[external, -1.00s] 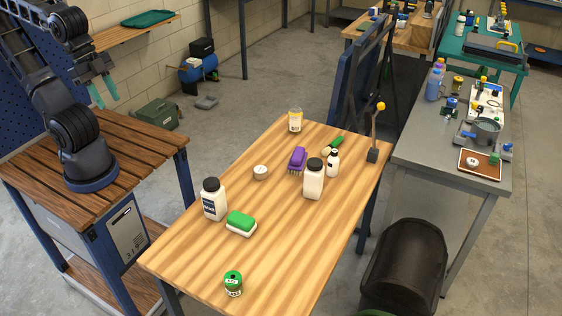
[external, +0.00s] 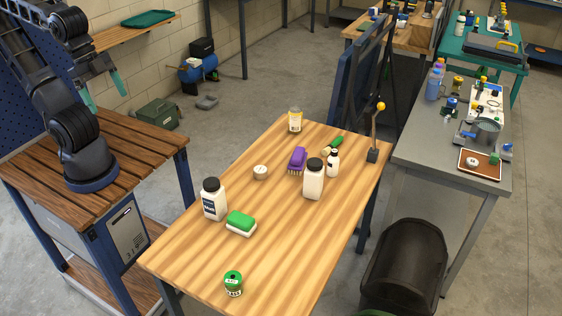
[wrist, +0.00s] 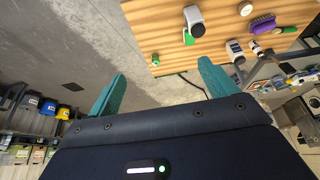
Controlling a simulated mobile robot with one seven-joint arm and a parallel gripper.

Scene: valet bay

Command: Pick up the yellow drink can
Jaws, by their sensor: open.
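A small pale container with a yellow label (external: 295,121) stands upright at the far end of the wooden table. It is the only yellowish can-like thing on that table, but I cannot tell for sure that it is a drink can. My gripper (external: 103,91) is open and empty, high above the slatted cart at the left, well away from the table. In the wrist view its teal fingers (wrist: 161,72) are spread wide with nothing between them. I cannot make out the yellow can there.
The table holds a green can (external: 233,284), a green-and-white sponge (external: 241,223), white bottles (external: 214,203), a purple brush (external: 297,160) and a lever (external: 373,155). Open floor separates the cart (external: 130,160) and table. A black bin (external: 405,265) stands at right.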

